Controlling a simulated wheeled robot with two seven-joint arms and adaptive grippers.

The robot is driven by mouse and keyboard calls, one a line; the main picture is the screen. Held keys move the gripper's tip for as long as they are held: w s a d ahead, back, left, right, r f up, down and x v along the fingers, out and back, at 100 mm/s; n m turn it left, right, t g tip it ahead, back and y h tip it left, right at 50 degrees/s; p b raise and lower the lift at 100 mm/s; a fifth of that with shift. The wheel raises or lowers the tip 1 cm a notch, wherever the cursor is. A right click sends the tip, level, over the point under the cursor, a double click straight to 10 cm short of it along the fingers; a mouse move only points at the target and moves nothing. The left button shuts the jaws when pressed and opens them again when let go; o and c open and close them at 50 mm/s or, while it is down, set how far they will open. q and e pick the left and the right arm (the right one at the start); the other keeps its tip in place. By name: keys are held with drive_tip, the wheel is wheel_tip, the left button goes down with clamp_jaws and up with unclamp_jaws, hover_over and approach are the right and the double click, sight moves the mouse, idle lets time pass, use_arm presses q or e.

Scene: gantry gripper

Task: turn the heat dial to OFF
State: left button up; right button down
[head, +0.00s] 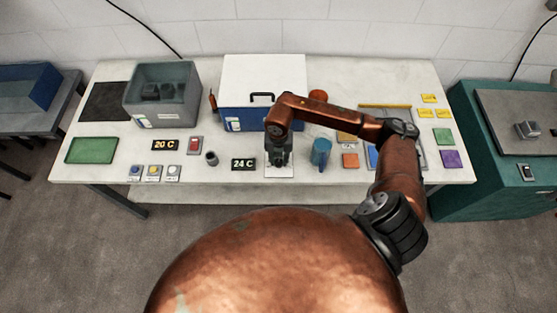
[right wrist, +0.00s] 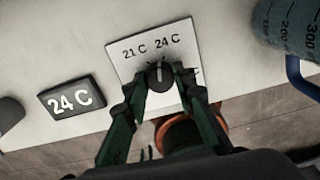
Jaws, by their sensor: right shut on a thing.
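The heat dial (right wrist: 160,77) is a small dark round knob on a white plate (right wrist: 127,62). The plate shows the labels "21 C" and "24 C"; part of another label at its right edge is hidden by a finger. The knob's light mark points up the plate, roughly between the two readable labels. My right gripper (right wrist: 158,80) is shut on the knob, with a green finger at either side. In the head view my right gripper (head: 279,160) points down over the white plate (head: 280,172) and hides the knob. My left gripper is not in view.
A black "24 C" sign (head: 244,164) lies left of the plate, and a blue jug (head: 320,152) stands to its right. A white and blue box (head: 240,85) with a handle stands behind. A grey bin (head: 160,103) stands back left. The table's front edge is close.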

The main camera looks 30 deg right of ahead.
drive_tip(key=n+b, duration=0.2)
drive_tip(key=n, duration=0.3)
drive_tip(key=shift+f+n+b, duration=0.1)
drive_tip(key=shift+n+b, duration=0.2)
drive_tip(key=shift+b, duration=0.05)
drive_tip(key=n+b, duration=0.3)
drive_tip(key=n, duration=0.2)
drive_tip(key=n+b, duration=0.3)
drive_tip(key=n, duration=0.2)
drive_tip(key=shift+n, duration=0.4)
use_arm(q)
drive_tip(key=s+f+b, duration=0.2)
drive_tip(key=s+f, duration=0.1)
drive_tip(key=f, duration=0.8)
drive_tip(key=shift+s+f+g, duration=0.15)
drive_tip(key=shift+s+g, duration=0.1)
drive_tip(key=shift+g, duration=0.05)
use_arm(e)
drive_tip(key=shift+n, duration=2.1)
drive_tip(key=c, duration=1.6)
unclamp_jaws()
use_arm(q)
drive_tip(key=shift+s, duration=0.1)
use_arm(e)
drive_tip(key=shift+r, duration=0.2)
